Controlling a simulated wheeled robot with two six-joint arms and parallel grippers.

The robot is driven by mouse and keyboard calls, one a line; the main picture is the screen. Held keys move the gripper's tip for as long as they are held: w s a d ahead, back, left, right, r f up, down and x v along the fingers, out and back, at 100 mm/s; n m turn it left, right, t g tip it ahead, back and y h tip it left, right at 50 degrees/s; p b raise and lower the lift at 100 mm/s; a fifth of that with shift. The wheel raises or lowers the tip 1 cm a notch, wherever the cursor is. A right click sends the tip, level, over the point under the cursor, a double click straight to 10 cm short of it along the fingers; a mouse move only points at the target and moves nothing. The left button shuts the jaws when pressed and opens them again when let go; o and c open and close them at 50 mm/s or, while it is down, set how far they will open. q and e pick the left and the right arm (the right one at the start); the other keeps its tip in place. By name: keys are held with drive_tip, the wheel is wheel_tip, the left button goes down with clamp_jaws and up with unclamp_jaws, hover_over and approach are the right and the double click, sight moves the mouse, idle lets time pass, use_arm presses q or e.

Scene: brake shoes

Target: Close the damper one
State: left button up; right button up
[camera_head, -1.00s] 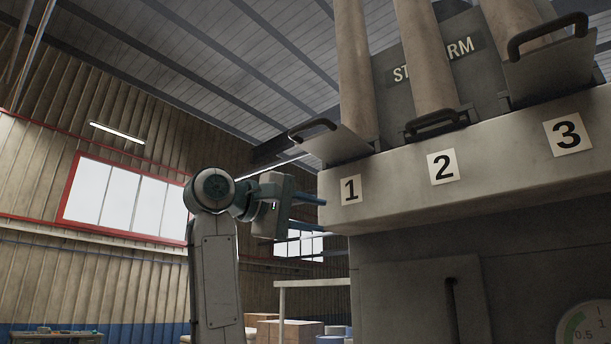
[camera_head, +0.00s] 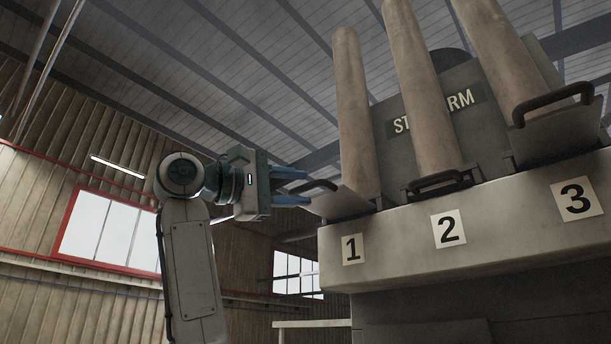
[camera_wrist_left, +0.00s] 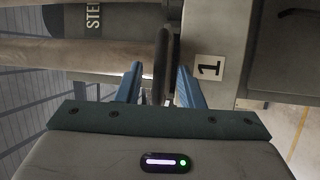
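Damper one is a grey plate (camera_head: 342,204) with a black handle (camera_head: 318,185), above the number 1 label (camera_head: 352,249) at the left end of the machine's ledge. The plate tilts out from the base of the left pipe. My left gripper (camera_head: 304,187) is open at the handle, with one blue finger above it and one below. In the left wrist view the dark handle (camera_wrist_left: 162,52) stands between the two spread fingers (camera_wrist_left: 159,70), with a gap visible on each side. My right gripper is not in view.
Damper two's handle (camera_head: 440,181) sits low by the middle pipe (camera_head: 420,95). Damper three's plate (camera_head: 555,130) tilts out at the right. The ledge (camera_head: 490,225) runs beneath them. The space left of the machine is open, with a window (camera_head: 110,232) beyond.

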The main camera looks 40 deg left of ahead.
sight(329, 201)
use_arm(q)
drive_tip(key=shift+p+x, duration=0.4)
drive_tip(key=shift+x, duration=0.8)
